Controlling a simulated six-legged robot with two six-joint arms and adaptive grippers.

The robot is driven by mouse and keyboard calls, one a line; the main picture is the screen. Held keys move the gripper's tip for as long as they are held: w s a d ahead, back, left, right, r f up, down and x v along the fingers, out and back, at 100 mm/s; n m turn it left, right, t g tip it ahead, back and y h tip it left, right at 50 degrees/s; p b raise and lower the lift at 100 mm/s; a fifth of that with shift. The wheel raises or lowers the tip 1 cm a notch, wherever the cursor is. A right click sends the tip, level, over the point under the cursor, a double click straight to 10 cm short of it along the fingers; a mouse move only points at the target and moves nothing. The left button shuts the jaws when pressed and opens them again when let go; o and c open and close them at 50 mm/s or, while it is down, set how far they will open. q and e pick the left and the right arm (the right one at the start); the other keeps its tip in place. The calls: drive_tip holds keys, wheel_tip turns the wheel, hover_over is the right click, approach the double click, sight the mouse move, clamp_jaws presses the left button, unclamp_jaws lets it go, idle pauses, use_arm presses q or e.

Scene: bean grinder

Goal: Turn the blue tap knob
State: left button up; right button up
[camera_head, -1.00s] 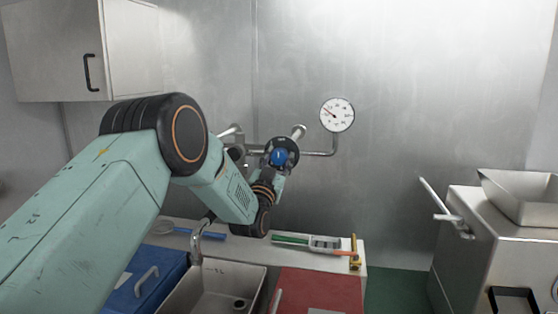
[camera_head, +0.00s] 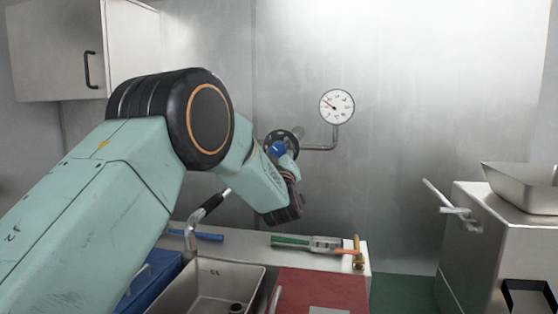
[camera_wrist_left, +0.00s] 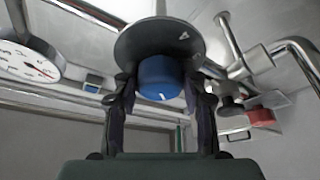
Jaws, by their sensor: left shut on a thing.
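The blue tap knob (camera_head: 277,148) is on the pipework at the back steel wall, in front of a dark round disc. In the left wrist view the knob (camera_wrist_left: 160,76) sits between the two dark fingers of my left gripper (camera_wrist_left: 162,88), below the disc (camera_wrist_left: 158,40). The left gripper is shut on the knob. In the head view my arm comes in from the left and its wrist reaches the knob from below right. My arm hides part of the pipework. My right gripper is not in view.
A round pressure gauge (camera_head: 337,106) is on a pipe right of the knob. Below are a sink (camera_head: 215,285) with a faucet (camera_head: 192,236), a red board (camera_head: 320,290) and tools on the counter. A steel machine (camera_head: 480,240) stands right. A cabinet (camera_head: 60,50) hangs upper left.

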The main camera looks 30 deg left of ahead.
use_arm(q)
drive_tip(key=n+g+y, duration=0.1)
drive_tip(key=n, duration=0.2)
drive_tip(key=shift+n+b, duration=0.4)
drive_tip(key=n+g, duration=0.1)
drive_tip(key=n, duration=0.2)
drive_tip(key=shift+r+g, duration=0.1)
drive_tip(key=shift+g, duration=0.2)
drive_tip(key=n, duration=0.2)
drive_tip(key=shift+n+g, duration=1)
drive_tip(key=shift+n, duration=0.8)
drive_tip(key=o, duration=1.2)
drive_tip(key=shift+s, duration=0.1)
drive_tip(key=shift+c, duration=0.2)
